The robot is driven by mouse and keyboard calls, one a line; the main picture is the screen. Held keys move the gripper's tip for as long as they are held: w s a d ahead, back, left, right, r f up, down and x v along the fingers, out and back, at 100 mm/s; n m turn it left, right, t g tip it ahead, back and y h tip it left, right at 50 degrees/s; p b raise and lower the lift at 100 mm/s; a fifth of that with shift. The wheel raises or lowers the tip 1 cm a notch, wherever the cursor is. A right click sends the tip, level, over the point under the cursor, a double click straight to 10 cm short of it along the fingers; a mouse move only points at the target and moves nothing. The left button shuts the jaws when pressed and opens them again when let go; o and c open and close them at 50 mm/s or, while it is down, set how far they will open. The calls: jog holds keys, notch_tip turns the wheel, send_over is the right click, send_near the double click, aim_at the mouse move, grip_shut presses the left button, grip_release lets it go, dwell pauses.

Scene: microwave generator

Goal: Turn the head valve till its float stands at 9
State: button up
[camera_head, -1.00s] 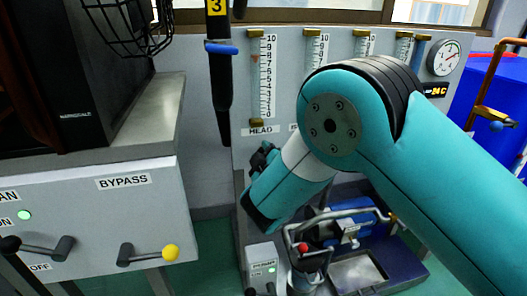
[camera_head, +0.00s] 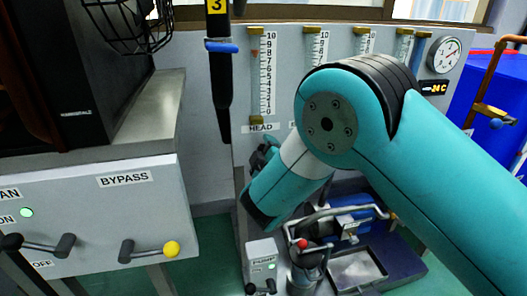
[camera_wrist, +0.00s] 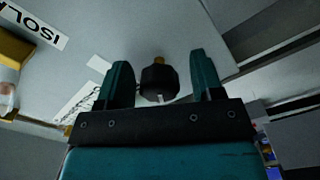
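The HEAD gauge (camera_head: 265,75) is a clear tube with a 0 to 10 scale on the grey panel in the head view. A small reddish float (camera_head: 254,52) shows faintly beside the upper scale, near 8; its exact reading is hard to tell. The HEAD label (camera_head: 263,128) is below it. My gripper (camera_head: 264,157) is in front of the panel under that label, and the valve there is hidden in the head view. In the wrist view a black knob (camera_wrist: 159,80) on a brass stem sits between the fingers of my open gripper (camera_wrist: 161,62), with gaps on both sides.
More gauges (camera_head: 317,45) and a round dial (camera_head: 445,53) are to the right. A dark hanging tube with a blue band (camera_head: 221,47) is just left of the HEAD gauge. A pump box (camera_head: 262,258) and pipework are below. The BYPASS panel (camera_head: 124,180) is at left.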

jog(key=b+v, duration=1.2)
jog(key=v, duration=0.5)
jog(key=shift+s, duration=0.2)
jog(key=shift+d+r, duration=0.1)
